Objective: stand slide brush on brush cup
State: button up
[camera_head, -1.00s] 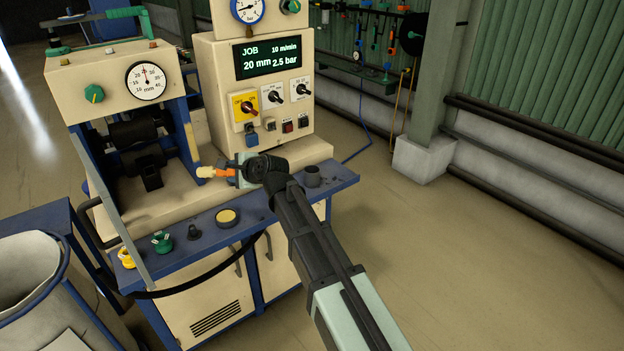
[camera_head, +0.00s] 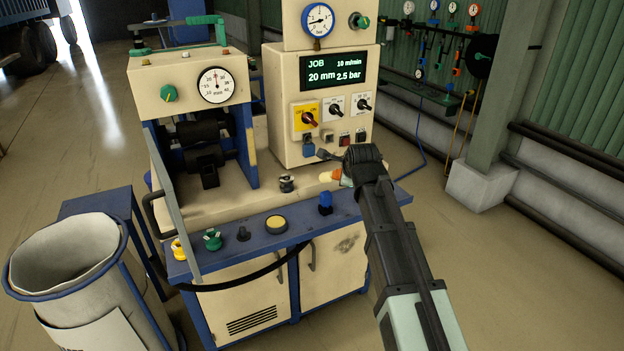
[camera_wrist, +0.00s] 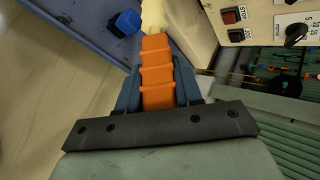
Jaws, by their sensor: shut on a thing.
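The slide brush, with an orange ribbed handle (camera_wrist: 158,72) and a cream end (camera_wrist: 153,14), is held in my gripper (camera_head: 345,178). The gripper is shut on the handle, with a blue finger on each side in the wrist view. In the head view, the orange handle (camera_head: 337,174) shows and the cream end points left, roughly level, above the bench's right part.
A blue knob-like piece (camera_head: 325,203) stands on the ledge left of my gripper; it also shows in the wrist view (camera_wrist: 125,22). A dark round piece (camera_head: 287,183) is farther left. The control box (camera_head: 325,105) rises close behind. A large bin (camera_head: 75,265) stands at left.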

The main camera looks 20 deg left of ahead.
jog(key=w+d+r+m+g+h, duration=0.1)
jog(key=w+d+r+m+h, duration=0.15)
jog(key=d, duration=0.95)
jog(key=w+d+r+m+g+h, duration=0.1)
jog(key=w+d+r+g+h, duration=0.2)
jog(key=d, duration=0.9)
jog(key=w+a+n+g+h, duration=0.1)
jog(key=w+a+n, duration=0.3)
jog(key=a, duration=0.6)
jog(key=w+a+n+g+h, duration=0.1)
jog(key=w+a+n, duration=0.3)
jog(key=w+a, duration=0.5)
jog(key=shift+w+a+f, duration=0.15)
jog(key=shift+a+f, duration=0.1)
jog(key=shift+a, duration=0.35)
notch_tip(320, 180, down, 12)
jog(key=shift+f, duration=0.5)
dwell(0.9)
